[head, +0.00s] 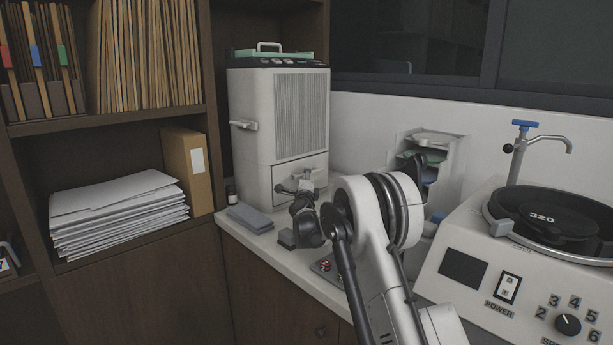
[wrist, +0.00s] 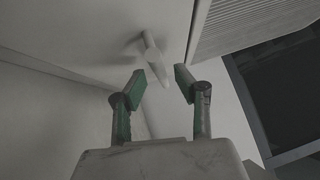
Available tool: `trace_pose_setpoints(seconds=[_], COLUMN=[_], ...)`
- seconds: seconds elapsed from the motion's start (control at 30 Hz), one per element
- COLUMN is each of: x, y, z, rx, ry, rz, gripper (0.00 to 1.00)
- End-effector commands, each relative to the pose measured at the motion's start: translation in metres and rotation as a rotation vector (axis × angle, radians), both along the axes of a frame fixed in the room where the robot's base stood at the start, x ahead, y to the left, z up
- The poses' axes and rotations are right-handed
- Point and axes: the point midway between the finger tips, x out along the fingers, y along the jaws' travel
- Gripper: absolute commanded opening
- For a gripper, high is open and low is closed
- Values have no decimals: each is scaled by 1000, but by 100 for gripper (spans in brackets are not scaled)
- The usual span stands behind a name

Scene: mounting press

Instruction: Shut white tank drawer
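The white tank (head: 251,109) is a tall cabinet with a ribbed front panel, standing at the back of the counter. Its drawer (head: 317,168) is low on the front, below the ribbed panel. My gripper (head: 298,186) is just in front of the drawer and partly covers it; how far the drawer stands out is hard to tell. In the wrist view my gripper (wrist: 160,80) is open, with green pads apart. A pale protruding handle (wrist: 153,62) shows beyond and between the fingertips. I cannot tell whether they touch it.
A side handle (head: 243,125) sticks out from the tank's left face. A grey-blue block (head: 250,218) lies on the counter. A shelf with papers (head: 120,210) is at left; a polishing machine (head: 520,270) is at right.

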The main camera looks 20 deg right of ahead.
Motion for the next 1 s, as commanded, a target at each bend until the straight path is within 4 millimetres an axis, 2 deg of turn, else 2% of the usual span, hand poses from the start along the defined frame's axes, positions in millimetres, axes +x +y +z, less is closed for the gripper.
trace_pose_setpoints(seconds=[0.2, 0.43, 0.6, 1.0], x=[-44, -75, -84, -86], y=[14, 24, 26, 28], z=[-6, -11, -12, -8], rx=[-1, -1, -2, -10], ry=[0, 0, 0, 3], rz=[1, 0, 1, 6], gripper=[30, 30, 30, 30])
